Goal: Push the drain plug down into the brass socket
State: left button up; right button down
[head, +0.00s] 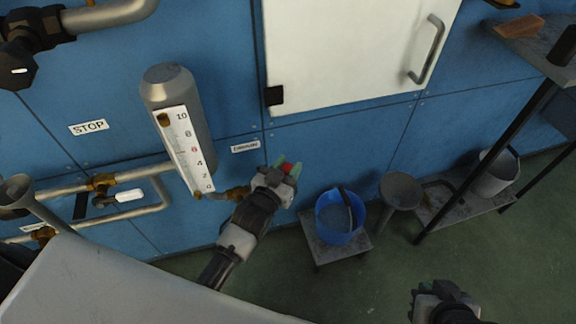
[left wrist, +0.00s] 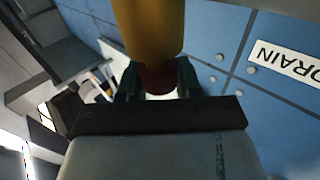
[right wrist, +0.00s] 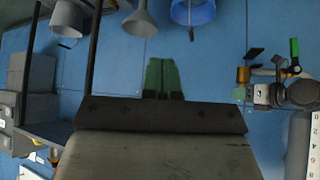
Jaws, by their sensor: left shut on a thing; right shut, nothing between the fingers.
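In the left wrist view the plug (left wrist: 160,80) sits between the green fingertips, dark red. A brass cylinder (left wrist: 150,28), which looks like the socket, meets or overlaps the plug's far end there. I cannot tell whether the plug is inside it. In the head view the left hand hides the spot where they meet. My right gripper (head: 428,290) is shut and empty, low at the right; its closed fingers (right wrist: 162,77) show in the right wrist view.
A grey cylinder with a numbered scale (head: 190,150) hangs on the blue wall, left of the left gripper. A blue bucket (head: 338,236) stands on a low stand, below and right. A grey funnel (head: 400,190) and a dark-legged table (head: 462,150) are further right. Green floor is clear in front.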

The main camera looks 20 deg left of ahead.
pick_arm(q)
jog(key=shift+f+b, duration=0.3)
jog(key=shift+f, duration=0.3)
pick_arm(e)
jog(key=shift+w+a+r+t, duration=0.2)
jog(key=shift+w+r+t, duration=0.15)
jog(key=shift+w, duration=0.2)
jog(key=shift+w+a+r+t, duration=0.2)
jog(key=shift+w+t, duration=0.15)
jog(key=shift+w, duration=0.2)
pick_arm(q)
jog(key=shift+f, duration=0.15)
pick_arm(e)
jog(key=shift+w+a+r+t+y, duration=0.1)
jog(key=shift+w+r+t+y, duration=0.1)
jog(key=shift+w+t+y, duration=0.1)
pick_arm(q)
jog(key=o, duration=1)
